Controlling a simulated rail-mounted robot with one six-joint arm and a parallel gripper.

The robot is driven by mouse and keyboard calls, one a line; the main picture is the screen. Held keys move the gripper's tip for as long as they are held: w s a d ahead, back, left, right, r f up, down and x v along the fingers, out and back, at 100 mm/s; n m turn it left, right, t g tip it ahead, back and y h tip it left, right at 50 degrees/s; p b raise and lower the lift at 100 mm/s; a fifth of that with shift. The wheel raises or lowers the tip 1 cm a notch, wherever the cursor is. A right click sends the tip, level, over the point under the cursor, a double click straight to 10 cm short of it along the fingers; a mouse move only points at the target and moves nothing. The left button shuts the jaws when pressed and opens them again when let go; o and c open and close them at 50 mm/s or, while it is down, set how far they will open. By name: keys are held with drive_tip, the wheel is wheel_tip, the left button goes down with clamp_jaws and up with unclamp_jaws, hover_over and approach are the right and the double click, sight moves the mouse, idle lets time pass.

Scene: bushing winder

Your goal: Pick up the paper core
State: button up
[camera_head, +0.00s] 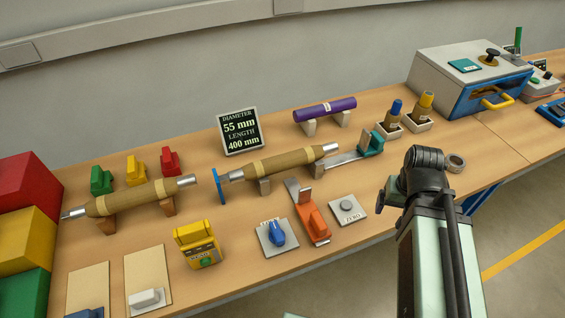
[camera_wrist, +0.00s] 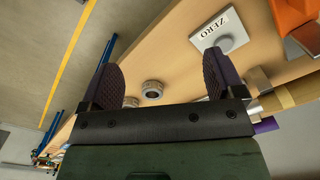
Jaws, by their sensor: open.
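Two brown, paper-wrapped cores with tapered ends and bare metal tips lie on wooden cradles: the left core (camera_head: 128,197) and the middle core (camera_head: 280,163), beside a blue disc. I cannot tell which one the task means. A brown and metal part, probably the middle core (camera_wrist: 286,97), shows at the right edge of the wrist view. My gripper (camera_wrist: 164,62) is open, its two dark pads wide apart with nothing held. It is off to the right of the cores, apart from both; my arm hides its fingers in the head view.
A ZERO button plate (camera_head: 347,209), orange device (camera_head: 312,222) and blue knob plate (camera_head: 276,238) stand in front of the middle core. A size sign (camera_head: 240,130) and purple roll (camera_head: 325,109) stand behind it. A grey ring (camera_head: 455,162) lies near my arm.

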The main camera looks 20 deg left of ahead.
drive_tip(key=w+a+f+n+y+b, duration=0.1)
drive_tip(key=w+a, duration=0.4)
drive_tip(key=a, duration=0.5)
drive_tip(key=m+t+y, duration=0.1)
drive_tip(key=m+y, duration=0.5)
drive_tip(key=m, duration=0.5)
approach(289, 158)
drive_tip(key=x, duration=0.2)
drive_tip(key=b+x, duration=0.9)
drive_tip(key=x, duration=0.1)
drive_tip(key=shift+d+f+b, duration=0.1)
drive_tip(key=shift+f+b, duration=0.2)
drive_tip(key=shift+b, duration=0.1)
drive_tip(key=shift+a+f, duration=0.15)
drive_tip(key=shift+a, duration=0.1)
drive_tip(key=shift+r, duration=0.2)
drive_tip(key=c, duration=1.6)
